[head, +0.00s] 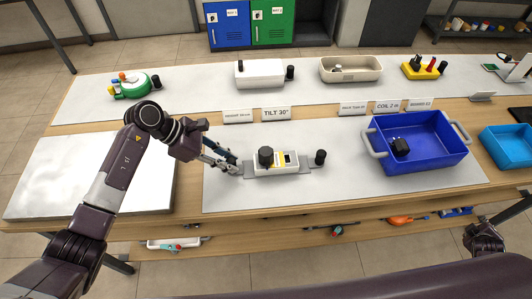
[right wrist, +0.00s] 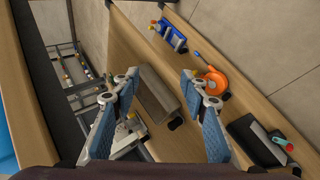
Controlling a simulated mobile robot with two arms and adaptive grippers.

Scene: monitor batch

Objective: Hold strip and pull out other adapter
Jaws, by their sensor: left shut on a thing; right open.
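The white power strip (head: 288,160) lies on the grey mat of the front table, with a yellow patch on its top and a grey plate under it. A black adapter (head: 266,156) stands upright in the strip's left part. Another black adapter (head: 400,146) lies in the blue crate (head: 436,158). My left gripper (head: 236,167) is shut at the strip's left end; its fingertips hide the exact contact. My right gripper (head: 487,238) is low at the right, away from the strip. In the right wrist view its blue fingers (right wrist: 158,78) are apart with nothing held between them.
A black cylinder (head: 320,157) stands just right of the strip. Label cards, including TILT 30° (head: 276,113), stand behind it. A white board (head: 95,175) lies at the left. The mat between strip and crate is mostly clear. Tools lie on the lower shelf (head: 370,226).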

